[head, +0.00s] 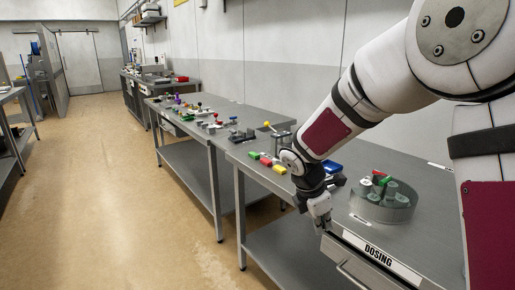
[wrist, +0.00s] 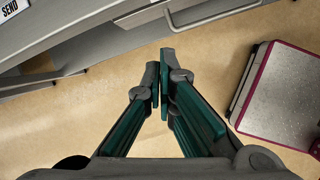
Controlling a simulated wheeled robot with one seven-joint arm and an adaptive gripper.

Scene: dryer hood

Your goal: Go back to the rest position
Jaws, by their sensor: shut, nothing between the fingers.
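My gripper (head: 320,208) points down at the front edge of the grey workbench (head: 420,232), close to the drawer labelled DOSING. In the wrist view my gripper (wrist: 160,80) has its two fingers together at the tips, with nothing between them. Below the fingers I see the tan floor and the edge of the bench front. My white arm comes down from the upper right in the head view and hides part of the bench.
A round grey container (head: 383,207) with several grey-green pieces stands right of my gripper. Coloured blocks (head: 266,161) lie on the bench to the left. The DOSING drawer (head: 365,262) has a bar handle. The floor (head: 130,200) on the left is clear.

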